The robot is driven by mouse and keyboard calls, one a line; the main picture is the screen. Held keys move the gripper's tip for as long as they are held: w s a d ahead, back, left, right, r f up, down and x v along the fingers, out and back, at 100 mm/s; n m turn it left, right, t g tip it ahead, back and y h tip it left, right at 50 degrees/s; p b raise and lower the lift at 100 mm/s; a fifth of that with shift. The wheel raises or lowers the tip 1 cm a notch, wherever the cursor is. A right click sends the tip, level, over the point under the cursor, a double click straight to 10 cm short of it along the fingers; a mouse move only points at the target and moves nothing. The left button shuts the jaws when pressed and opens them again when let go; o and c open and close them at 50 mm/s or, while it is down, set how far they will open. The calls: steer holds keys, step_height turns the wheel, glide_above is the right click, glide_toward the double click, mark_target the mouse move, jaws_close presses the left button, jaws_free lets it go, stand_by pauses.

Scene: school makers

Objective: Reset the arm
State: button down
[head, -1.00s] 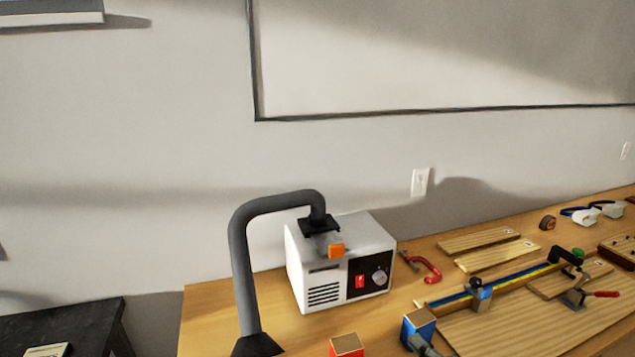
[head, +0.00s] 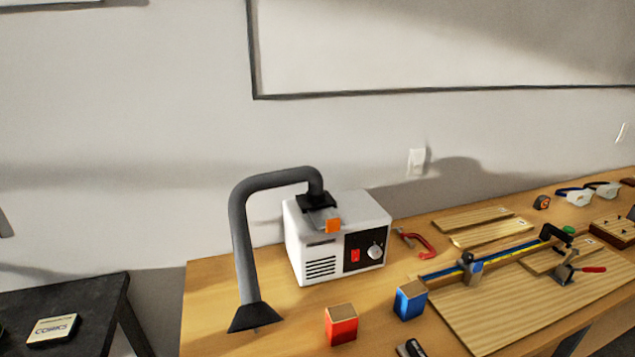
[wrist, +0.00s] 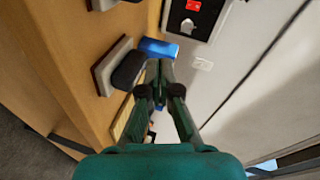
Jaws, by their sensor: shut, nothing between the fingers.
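My gripper (wrist: 158,88) shows in the wrist view, its two green fingers drawn together at the tips with nothing between them. It is above the workbench and close to the wall side of the picture. A blue box (wrist: 158,48) lies just beyond the fingertips in that view; I cannot tell from it how far apart they are. The blue box stands on the bench in the head view (head: 410,300), beside a red box (head: 341,324). My gripper does not show in the head view now.
A white fume extractor (head: 338,240) with a grey hose (head: 240,240) stands on the bench (head: 230,285). Clamps and wooden boards (head: 500,310) lie to the right. A dark block (wrist: 128,70) is left of the fingers. A black table (head: 100,300) stands at left.

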steer(key=s+a+f+n+h, duration=0.1)
steer(key=s+f+n+h, duration=0.15)
steer(key=s, duration=0.85)
steer(key=s+f+n+h, duration=0.1)
steer(key=s+f+n, duration=0.25)
steer(key=s, duration=0.75)
steer(key=s+r+n, duration=0.3)
steer(key=s, duration=0.5)
steer(key=s+a+r+n, duration=0.1)
steer(key=s+r+n, duration=0.2)
steer(key=s, duration=0.5)
steer(key=shift+r+n, duration=0.2)
steer(key=shift+n, duration=0.5)
steer(key=shift+s+y, duration=0.1)
steer(key=shift+y, duration=0.15)
